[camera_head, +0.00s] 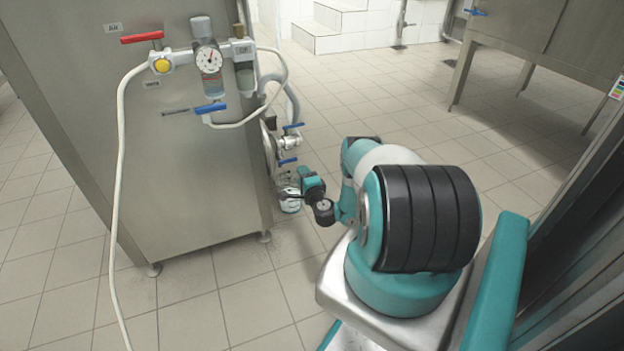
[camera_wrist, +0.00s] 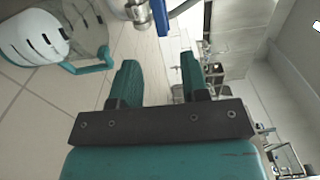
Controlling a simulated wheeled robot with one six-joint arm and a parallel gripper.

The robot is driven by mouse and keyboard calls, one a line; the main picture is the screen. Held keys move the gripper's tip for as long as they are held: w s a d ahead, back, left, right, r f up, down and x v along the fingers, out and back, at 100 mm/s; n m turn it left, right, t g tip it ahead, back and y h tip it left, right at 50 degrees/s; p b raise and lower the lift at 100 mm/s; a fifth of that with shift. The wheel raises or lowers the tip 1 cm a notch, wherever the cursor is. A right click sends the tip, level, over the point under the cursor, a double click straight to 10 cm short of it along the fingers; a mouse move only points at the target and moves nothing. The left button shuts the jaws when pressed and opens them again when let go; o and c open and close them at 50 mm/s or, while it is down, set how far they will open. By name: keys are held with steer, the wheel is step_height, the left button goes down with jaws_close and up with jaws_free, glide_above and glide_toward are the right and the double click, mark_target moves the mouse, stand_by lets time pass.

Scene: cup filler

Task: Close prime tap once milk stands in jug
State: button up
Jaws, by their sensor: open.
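Two blue-handled taps stick out from the steel cabinet's right side in the head view, an upper one (camera_head: 293,126) and a lower one (camera_head: 287,161). Which is the prime tap is unclear. The jug (camera_head: 290,203) stands on the floor below them, looking white low down.
The steel cabinet (camera_head: 180,180) fills the left, with a red-handled valve (camera_head: 142,38), a gauge (camera_head: 209,59) and a blue lever (camera_head: 210,107) on its front. A white hose (camera_head: 120,170) hangs to the floor. Tiled floor behind the arm is clear.

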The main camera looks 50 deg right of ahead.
steer(key=p+v, duration=0.7)
steer(key=p, duration=0.1)
steer(key=shift+s+a, duration=0.2)
steer(key=shift+s, duration=0.1)
stand_by(0.3)
